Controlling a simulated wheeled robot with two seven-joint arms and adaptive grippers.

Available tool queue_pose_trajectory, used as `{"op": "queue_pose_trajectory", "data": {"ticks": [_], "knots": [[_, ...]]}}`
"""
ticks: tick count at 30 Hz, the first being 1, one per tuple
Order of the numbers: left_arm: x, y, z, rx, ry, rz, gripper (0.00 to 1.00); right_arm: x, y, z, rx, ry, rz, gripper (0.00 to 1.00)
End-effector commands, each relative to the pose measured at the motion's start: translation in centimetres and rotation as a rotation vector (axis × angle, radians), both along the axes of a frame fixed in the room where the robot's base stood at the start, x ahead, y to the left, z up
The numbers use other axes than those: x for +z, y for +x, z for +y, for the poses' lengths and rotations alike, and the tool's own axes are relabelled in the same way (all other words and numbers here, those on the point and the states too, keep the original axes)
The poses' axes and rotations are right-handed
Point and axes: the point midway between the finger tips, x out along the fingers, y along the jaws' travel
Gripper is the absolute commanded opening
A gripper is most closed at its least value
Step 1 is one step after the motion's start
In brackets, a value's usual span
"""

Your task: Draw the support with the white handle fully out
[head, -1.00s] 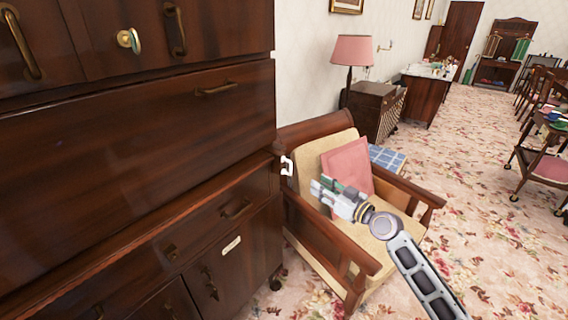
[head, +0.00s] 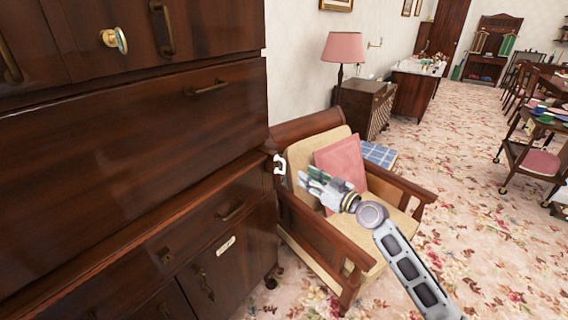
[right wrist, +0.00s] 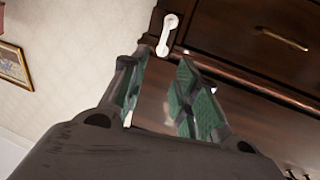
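The white handle (head: 280,165) sits at the right front corner of the dark wooden cabinet (head: 130,130), on the end of a narrow support level with the ledge. In the right wrist view the white handle (right wrist: 167,35) shows beyond the fingertips, at the cabinet's edge. My right gripper (head: 308,182) is just right of the handle in the head view, apart from it. Its green-padded fingers (right wrist: 160,85) are spread with nothing held between them. My left gripper is not in view.
A wooden armchair (head: 325,262) with a pink cushion (head: 341,160) stands right beside the cabinet, below and behind my right gripper. A pink lamp (head: 341,47) stands on a side cabinet (head: 366,106) behind. Flowered carpet (head: 470,220) lies open at the right.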

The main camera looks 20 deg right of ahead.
Motion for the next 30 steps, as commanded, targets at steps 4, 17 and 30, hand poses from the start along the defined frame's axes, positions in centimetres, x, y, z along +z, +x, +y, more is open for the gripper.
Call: {"op": "queue_pose_trajectory", "data": {"ticks": [4, 17, 30], "knots": [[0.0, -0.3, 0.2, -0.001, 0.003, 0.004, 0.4, 0.2, 1.1, 0.6, 0.0, 0.0, -0.001, 0.3], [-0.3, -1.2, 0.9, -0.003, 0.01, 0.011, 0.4, 0.1, 4.4, 2.2, 0.0, 0.001, 0.0, 0.3], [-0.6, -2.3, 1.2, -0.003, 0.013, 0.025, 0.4, 0.1, 7.9, 4.0, 0.0, 0.001, 0.0, 0.3]]}}
